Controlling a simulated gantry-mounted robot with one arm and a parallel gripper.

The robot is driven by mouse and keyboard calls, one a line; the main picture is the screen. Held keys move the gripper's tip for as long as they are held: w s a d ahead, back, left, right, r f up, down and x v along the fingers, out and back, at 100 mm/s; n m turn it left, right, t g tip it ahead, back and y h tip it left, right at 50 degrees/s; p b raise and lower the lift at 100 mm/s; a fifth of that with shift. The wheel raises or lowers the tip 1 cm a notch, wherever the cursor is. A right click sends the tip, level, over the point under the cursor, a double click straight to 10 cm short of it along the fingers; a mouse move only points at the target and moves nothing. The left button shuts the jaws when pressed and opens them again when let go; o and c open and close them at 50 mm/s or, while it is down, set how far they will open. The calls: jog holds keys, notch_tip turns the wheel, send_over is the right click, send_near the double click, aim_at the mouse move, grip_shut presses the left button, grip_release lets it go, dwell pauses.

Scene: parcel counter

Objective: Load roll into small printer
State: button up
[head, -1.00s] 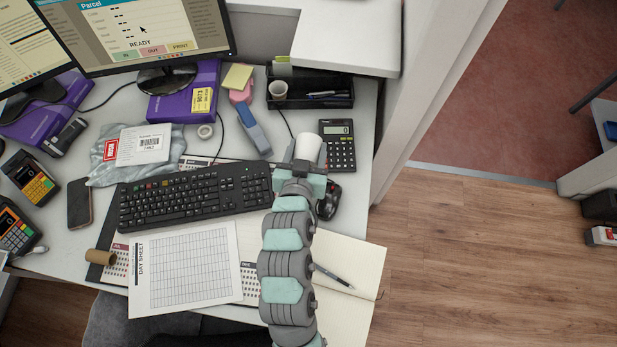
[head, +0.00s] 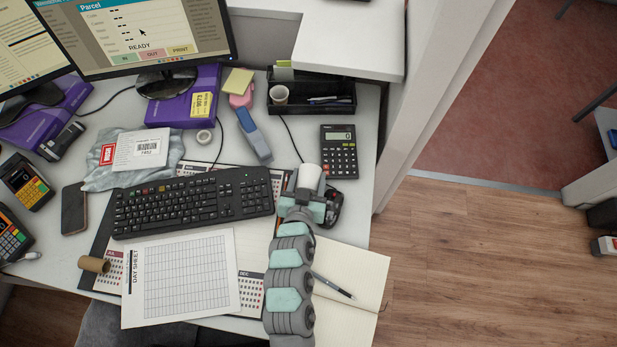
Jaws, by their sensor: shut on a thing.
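My gripper (head: 307,203) is shut on a white paper roll (head: 309,176), at the right end of the keyboard. The roll's pale end sticks out beyond the jaws, and the jaws hide its lower part. An empty brown cardboard core (head: 95,264) lies at the front left of the desk.
A keyboard (head: 192,202) is left of my gripper and a calculator (head: 339,150) is behind it. An open notebook with a pen (head: 334,286) and a day sheet (head: 182,278) lie in front. A stapler (head: 254,136) and black organiser (head: 320,100) stand farther back.

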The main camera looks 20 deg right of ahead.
jog(key=shift+f, duration=0.2)
jog(key=o, duration=1.5)
jog(key=shift+r, duration=0.1)
